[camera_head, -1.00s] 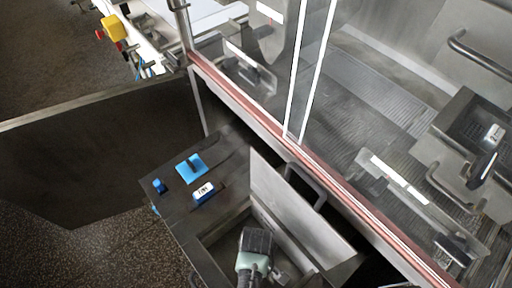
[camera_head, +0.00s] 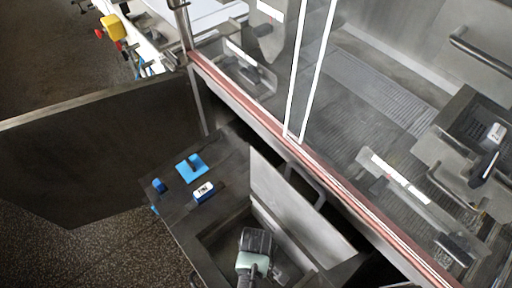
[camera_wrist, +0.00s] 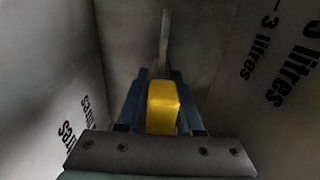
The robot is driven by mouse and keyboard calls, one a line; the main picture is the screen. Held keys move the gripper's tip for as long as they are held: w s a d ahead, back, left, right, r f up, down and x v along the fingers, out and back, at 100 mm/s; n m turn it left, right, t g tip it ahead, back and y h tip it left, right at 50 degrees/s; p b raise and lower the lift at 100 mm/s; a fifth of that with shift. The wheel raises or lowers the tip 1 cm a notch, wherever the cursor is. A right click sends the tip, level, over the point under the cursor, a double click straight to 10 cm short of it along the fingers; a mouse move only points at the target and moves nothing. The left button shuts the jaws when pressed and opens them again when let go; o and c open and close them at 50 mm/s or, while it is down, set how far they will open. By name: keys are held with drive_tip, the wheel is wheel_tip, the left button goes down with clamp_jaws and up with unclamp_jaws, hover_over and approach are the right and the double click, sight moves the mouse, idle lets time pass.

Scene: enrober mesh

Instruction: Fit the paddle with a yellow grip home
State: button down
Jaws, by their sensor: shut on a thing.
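The yellow grip (camera_wrist: 163,106) of the paddle sits between the two fingers of my gripper (camera_wrist: 163,100) in the wrist view. My gripper is shut on it. The paddle's grey shaft (camera_wrist: 165,42) runs on from the grip, away from the wrist camera. Grey walls marked "3 litres" stand on both sides of it. In the head view my gripper's dark body (camera_head: 256,241) is over the open steel bin at the bottom centre. The fingers and the paddle are hidden there. The paddle's far end is too dim to make out.
The steel bin (camera_head: 306,226) has a raised plate on its right. Its top beside it bears a blue piece (camera_head: 191,167) and a labelled block (camera_head: 204,191). A clear guard with a reddish rail (camera_head: 345,190) stands to the right, over a mesh belt (camera_head: 385,95).

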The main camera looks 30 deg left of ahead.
drive_tip(key=shift+f, duration=0.25)
drive_tip(key=shift+c, duration=2.4)
unclamp_jaws()
wheel_tip(320, 180, up, 13)
drive_tip(key=shift+p, duration=1.1)
drive_tip(key=shift+r, duration=0.1)
